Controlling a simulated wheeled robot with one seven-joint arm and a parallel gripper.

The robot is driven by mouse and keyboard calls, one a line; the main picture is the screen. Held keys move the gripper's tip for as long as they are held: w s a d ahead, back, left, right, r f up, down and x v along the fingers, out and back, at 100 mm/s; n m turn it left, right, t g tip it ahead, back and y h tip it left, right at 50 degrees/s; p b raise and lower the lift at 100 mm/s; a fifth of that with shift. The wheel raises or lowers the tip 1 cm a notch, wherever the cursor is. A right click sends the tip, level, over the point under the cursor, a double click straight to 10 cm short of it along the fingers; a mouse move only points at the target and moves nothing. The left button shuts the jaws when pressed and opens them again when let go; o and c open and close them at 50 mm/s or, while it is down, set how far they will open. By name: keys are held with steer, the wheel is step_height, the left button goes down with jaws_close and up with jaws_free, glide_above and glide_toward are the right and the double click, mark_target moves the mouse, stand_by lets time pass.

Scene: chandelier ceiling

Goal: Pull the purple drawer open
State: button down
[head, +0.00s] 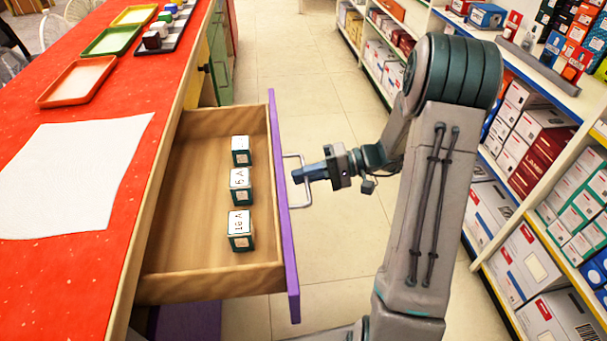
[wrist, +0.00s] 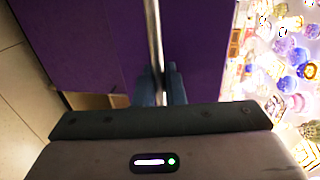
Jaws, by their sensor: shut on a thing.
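The purple drawer (head: 283,205) stands far out from the red-topped counter in the head view, its wooden inside open to sight. Three small dark green boxes with white labelled tops (head: 240,186) stand in a row inside it. A metal bar handle (head: 293,158) is on its purple front. My gripper (head: 300,175) is at the handle from the right, shut on it. In the wrist view the handle (wrist: 154,35) runs between the two blue fingers of my gripper (wrist: 160,82), with the purple front (wrist: 90,40) behind.
The red counter top (head: 110,110) holds a white sheet (head: 75,175), coloured trays (head: 77,82) and a dark tray of small boxes. Shelves of boxed goods (head: 530,230) line the right side, close to my arm. Tiled floor (head: 300,60) lies clear between.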

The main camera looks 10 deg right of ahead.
steer(key=c, duration=1.6)
jaws_free()
steer(key=shift+d, duration=0.1)
steer(key=p+v, duration=0.2)
steer(key=v, duration=1.1)
steer(key=shift+d+r, duration=0.1)
steer(key=shift+d, duration=0.2)
